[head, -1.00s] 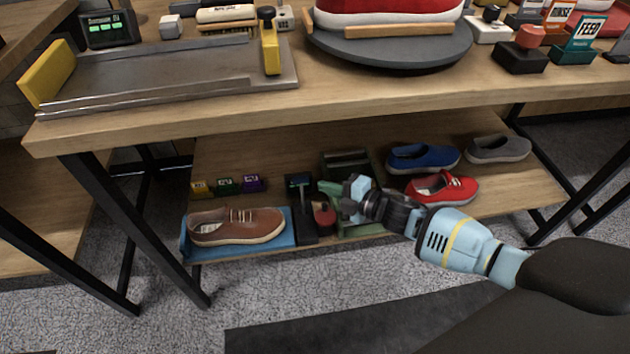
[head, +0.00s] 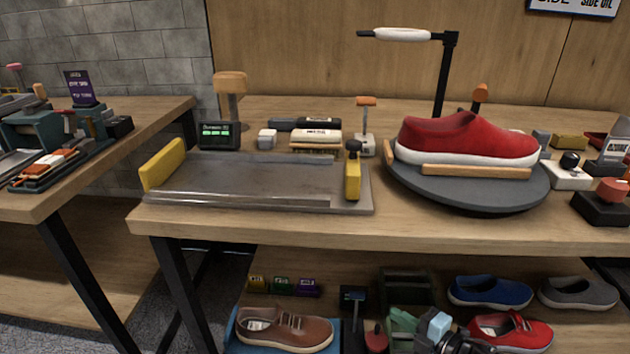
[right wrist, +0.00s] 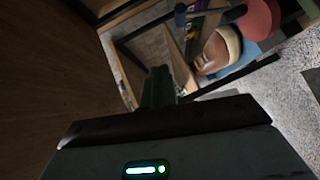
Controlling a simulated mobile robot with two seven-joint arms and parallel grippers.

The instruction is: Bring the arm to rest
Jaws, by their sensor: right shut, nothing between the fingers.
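My right gripper (head: 402,322) shows at the bottom edge of the head view, in front of the lower shelf and near a dark green crate (head: 405,287). Its green fingers are shut and empty. In the right wrist view the fingers (right wrist: 158,88) are together, with the brown shoe (right wrist: 210,53) beyond them to the upper right. That brown shoe (head: 285,329) lies on a blue mat on the shelf. My arm beyond the wrist is cut off by the frame. My left gripper is not in view.
The table edge (head: 400,238) overhangs the shelf above my gripper. A red shoe (head: 510,331) and a blue shoe (head: 490,291) sit to its right. A red-topped tool (head: 376,338) stands just left. On the tabletop, a red sneaker (head: 465,138) rests on a round turntable (head: 470,190).

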